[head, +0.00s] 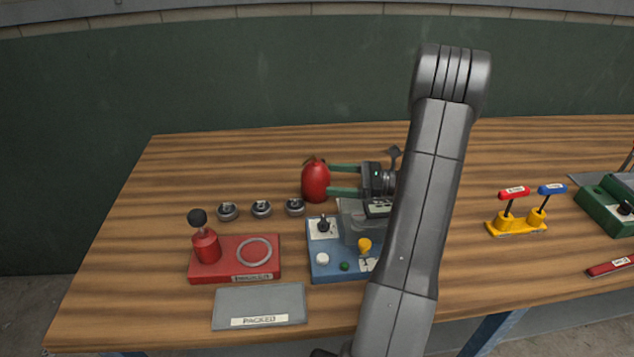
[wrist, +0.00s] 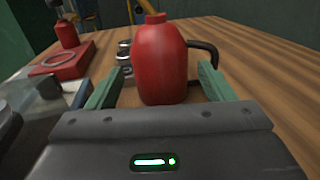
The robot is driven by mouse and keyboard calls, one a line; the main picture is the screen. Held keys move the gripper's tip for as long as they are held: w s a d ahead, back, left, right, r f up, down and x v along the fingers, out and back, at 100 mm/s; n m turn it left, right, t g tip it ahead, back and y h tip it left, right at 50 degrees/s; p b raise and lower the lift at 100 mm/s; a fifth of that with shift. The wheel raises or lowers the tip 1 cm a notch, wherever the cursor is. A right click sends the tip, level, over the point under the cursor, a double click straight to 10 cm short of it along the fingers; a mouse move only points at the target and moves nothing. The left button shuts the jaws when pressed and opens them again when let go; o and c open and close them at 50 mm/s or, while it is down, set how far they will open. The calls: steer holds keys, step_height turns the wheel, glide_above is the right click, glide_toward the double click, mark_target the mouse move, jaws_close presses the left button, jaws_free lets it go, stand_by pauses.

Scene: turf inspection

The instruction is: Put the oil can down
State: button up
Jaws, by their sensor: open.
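The red oil can (head: 315,182) stands upright on the wooden table, behind the blue control box. It also shows in the wrist view (wrist: 160,62), with its dark handle on the right. My gripper (head: 330,180) is open, with its green fingers on either side of the can. In the wrist view, the fingers of my gripper (wrist: 158,90) show gaps to the can on both sides.
A blue control box (head: 318,262) with knobs sits just in front. A yellow two-lever stand (head: 516,226) is right. The table behind the can is clear.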

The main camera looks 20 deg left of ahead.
mark_target(309, 178)
steer(key=x, duration=0.7)
steer(key=shift+s+a+f, duration=0.1)
steer(key=shift+a+f, duration=0.15)
steer(key=shift+a, duration=0.05)
steer(key=c, duration=1)
steer(key=shift+r, duration=0.15)
steer(key=shift+c, duration=0.4)
